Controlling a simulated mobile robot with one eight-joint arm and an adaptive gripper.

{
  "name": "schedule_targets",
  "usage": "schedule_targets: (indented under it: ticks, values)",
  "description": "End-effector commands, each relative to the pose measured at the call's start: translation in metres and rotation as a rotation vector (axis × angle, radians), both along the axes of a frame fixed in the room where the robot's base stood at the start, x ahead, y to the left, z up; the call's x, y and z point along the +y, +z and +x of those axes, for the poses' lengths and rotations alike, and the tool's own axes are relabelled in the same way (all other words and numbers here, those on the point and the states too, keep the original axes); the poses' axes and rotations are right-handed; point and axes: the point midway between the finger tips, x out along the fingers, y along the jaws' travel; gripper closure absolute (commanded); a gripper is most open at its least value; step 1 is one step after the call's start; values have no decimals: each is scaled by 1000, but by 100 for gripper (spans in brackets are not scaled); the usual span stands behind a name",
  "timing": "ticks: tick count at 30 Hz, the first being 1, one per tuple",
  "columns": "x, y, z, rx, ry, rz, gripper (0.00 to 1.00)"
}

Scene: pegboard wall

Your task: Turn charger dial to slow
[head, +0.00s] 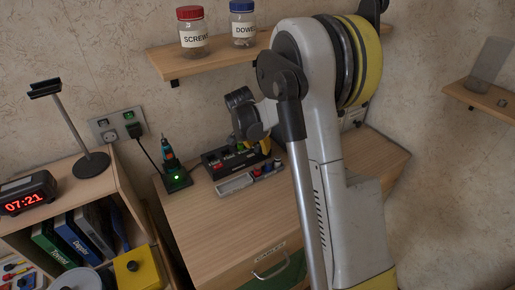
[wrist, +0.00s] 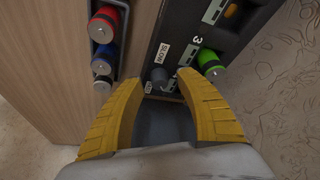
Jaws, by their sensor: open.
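The black battery charger (head: 214,156) lies on the wooden cabinet top, partly behind my arm in the head view. In the wrist view the charger (wrist: 178,38) carries a white SLOW label (wrist: 162,53) and a small dark round dial (wrist: 158,74) just below it. A green battery (wrist: 210,62) sits in the charger's slot beside the number 3. My gripper (wrist: 158,82) is open. Its yellow fingers stand on either side of the dial, and I cannot tell whether they touch it. The dial's pointer is too dark to read.
A grey tray (head: 235,184) with red and blue batteries (wrist: 103,55) lies close beside the charger. A cordless tool (head: 170,165) stands in a lit base to the left. A shelf (head: 210,55) with two jars hangs above. The cabinet's front top is clear.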

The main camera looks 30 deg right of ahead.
Motion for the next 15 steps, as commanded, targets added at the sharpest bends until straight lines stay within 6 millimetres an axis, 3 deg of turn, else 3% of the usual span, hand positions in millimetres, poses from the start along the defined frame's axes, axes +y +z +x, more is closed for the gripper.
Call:
schedule_targets:
  ticks: [5, 9, 15]
  values:
    - [0, 1, 0, 0, 0, 0, 59]
    - [0, 1, 0, 0, 0, 0, 100]
    - [0, 1, 0, 0, 0, 0, 100]
